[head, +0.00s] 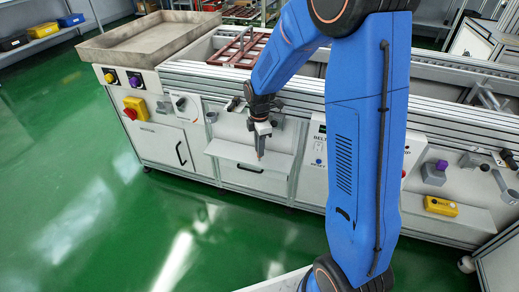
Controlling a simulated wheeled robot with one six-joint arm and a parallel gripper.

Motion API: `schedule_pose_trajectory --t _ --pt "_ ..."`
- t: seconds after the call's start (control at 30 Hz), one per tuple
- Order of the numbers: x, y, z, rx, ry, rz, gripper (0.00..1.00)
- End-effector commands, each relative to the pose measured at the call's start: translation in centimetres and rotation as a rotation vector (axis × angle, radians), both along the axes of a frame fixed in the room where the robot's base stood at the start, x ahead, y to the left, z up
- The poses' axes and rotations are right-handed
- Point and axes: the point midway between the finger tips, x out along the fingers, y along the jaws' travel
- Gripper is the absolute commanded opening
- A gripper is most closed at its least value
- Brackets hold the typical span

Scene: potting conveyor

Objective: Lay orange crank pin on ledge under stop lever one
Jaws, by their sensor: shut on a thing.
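My gripper (261,149) points down in front of the middle panel of the conveyor bench, low over a white ledge (225,150). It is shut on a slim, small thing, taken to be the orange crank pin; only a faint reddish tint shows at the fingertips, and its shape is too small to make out. I cannot tell whether it touches the ledge. Small grey lever fittings (212,117) sit on the panel above the ledge's left end. I cannot read which is stop lever one, and my wrist hides part of this panel.
A yellow box with a red button (134,107) juts out at the left. Another ledge at the right bears a yellow box (441,206), below a purple-topped fitting (441,165). A metal tray (150,42) tops the left end. The green floor (90,220) in front is clear.

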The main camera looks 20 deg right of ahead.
Motion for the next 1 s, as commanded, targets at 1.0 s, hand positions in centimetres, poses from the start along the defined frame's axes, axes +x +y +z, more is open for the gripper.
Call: schedule_pose_trajectory --t 1.0 --pt "0.1 0.0 0.3 0.000 -0.003 0.000 0.35"
